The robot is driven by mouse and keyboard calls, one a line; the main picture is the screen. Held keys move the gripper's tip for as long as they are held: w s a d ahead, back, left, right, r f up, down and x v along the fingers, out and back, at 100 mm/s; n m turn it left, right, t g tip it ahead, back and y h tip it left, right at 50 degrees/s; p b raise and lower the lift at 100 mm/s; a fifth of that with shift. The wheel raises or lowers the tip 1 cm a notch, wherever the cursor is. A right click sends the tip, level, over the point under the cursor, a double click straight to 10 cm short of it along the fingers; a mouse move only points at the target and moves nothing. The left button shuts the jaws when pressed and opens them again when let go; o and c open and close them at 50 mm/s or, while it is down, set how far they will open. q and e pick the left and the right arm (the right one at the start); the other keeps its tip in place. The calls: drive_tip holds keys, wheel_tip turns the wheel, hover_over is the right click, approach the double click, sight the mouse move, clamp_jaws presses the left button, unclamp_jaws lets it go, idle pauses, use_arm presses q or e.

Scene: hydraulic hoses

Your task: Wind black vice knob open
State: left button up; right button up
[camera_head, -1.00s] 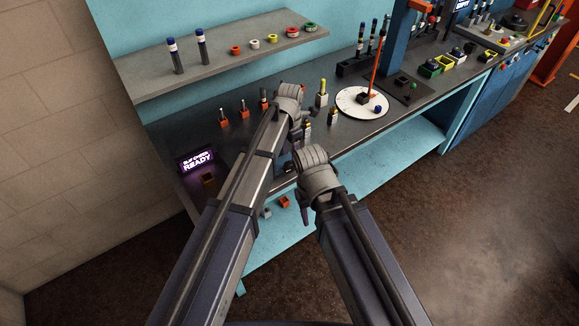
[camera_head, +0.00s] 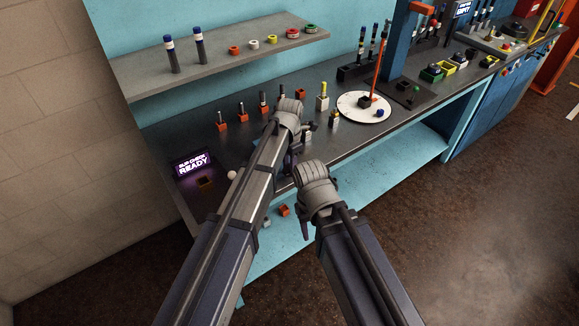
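The black vice knob cannot be made out; the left arm and wrist cover that part of the workbench (camera_head: 330,155). My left gripper (camera_head: 294,146) is over the bench near its front edge, largely hidden behind its own wrist. Dark and grey parts show just beyond it, but I cannot tell whether they belong to the vice or whether the fingers touch them. My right gripper (camera_head: 305,222) hangs in front of the bench edge, pointing down, apart from the things on top. Its finger opening is not visible.
A lit READY sign (camera_head: 193,163) and a small white ball (camera_head: 231,175) are left of the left arm. Orange-based fittings (camera_head: 221,122) stand behind it. A white round plate (camera_head: 362,108) lies to the right. A grey shelf (camera_head: 215,65) overhangs the back.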

use_arm(q)
clamp_jaws()
drive_tip(key=shift+s, duration=0.1)
drive_tip(key=shift+s+a+f+t+h+b, duration=0.15)
drive_tip(key=shift+s+a+t+h+b, duration=0.15)
drive_tip(key=shift+t+h, duration=0.4)
drive_tip(key=shift+f+t+h+b, duration=0.1)
drive_tip(key=shift+t+h+b, duration=0.3)
drive_tip(key=shift+h, duration=0.3)
drive_tip(key=shift+s+a+f+t+h+b, duration=0.1)
drive_tip(key=shift+a+f+t+h+b, duration=0.1)
drive_tip(key=shift+t+h+b, duration=0.6)
drive_tip(key=shift+r+h+b, duration=0.15)
drive_tip(key=shift+h+b, duration=0.45)
drive_tip(key=shift+b, duration=0.15)
